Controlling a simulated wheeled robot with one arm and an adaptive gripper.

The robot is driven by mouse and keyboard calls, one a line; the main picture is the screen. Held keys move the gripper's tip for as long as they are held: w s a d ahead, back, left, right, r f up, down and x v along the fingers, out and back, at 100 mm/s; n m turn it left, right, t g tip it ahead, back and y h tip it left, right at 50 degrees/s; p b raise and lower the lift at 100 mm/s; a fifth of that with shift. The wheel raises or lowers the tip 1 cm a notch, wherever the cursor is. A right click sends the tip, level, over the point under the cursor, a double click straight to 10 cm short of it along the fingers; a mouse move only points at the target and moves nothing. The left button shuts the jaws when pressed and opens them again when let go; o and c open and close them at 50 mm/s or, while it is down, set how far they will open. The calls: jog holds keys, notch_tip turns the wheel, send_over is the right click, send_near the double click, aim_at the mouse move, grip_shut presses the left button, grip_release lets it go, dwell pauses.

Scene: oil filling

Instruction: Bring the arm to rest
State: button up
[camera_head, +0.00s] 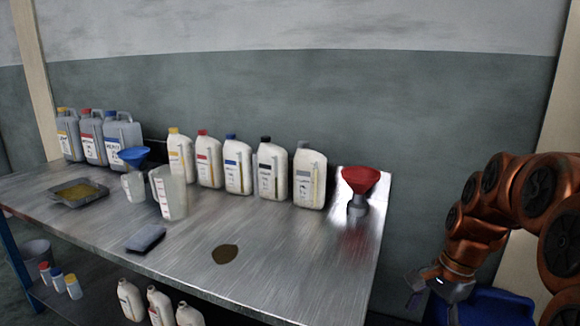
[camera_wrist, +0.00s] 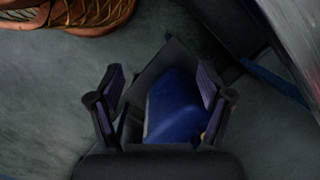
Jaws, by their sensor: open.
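My arm (camera_head: 505,205) is folded at the right side of the head view, its copper-coloured links bent down. My gripper (camera_head: 438,284) hangs off the right end of the metal table, apart from it, above a blue object on or near the floor. In the wrist view my gripper (camera_wrist: 160,88) has its two dark fingers spread apart with nothing between them. The blue object (camera_wrist: 175,105) lies beyond the fingers and is partly hidden by my gripper.
The metal table (camera_head: 290,265) holds several bottles, a red funnel (camera_head: 360,180), a blue funnel (camera_head: 134,155), a clear jug (camera_head: 170,192), a tray (camera_head: 78,191) and a dark spill (camera_head: 225,254). A lower shelf carries more bottles. The table's right edge is near my gripper.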

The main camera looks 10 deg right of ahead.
jog(key=s+a+f+n+g+h, duration=0.1)
jog(key=s+a+f+n, duration=0.1)
jog(key=s+a+n, duration=0.75)
jog(key=s+a+f+n+g+h, duration=0.1)
jog(key=s+a+f+n+g, duration=0.15)
jog(key=s+a+n, duration=0.65)
jog(key=s+d+r+m+t+p, duration=0.1)
jog(key=d+r+p, duration=0.1)
jog(key=r+p, duration=0.7)
jog(key=s+d+r+m+t+p, duration=0.1)
jog(key=d+r+m+p, duration=0.1)
jog(key=r+p, duration=0.7)
jog(key=shift+r, duration=0.9)
jog(key=shift+s+d, duration=0.1)
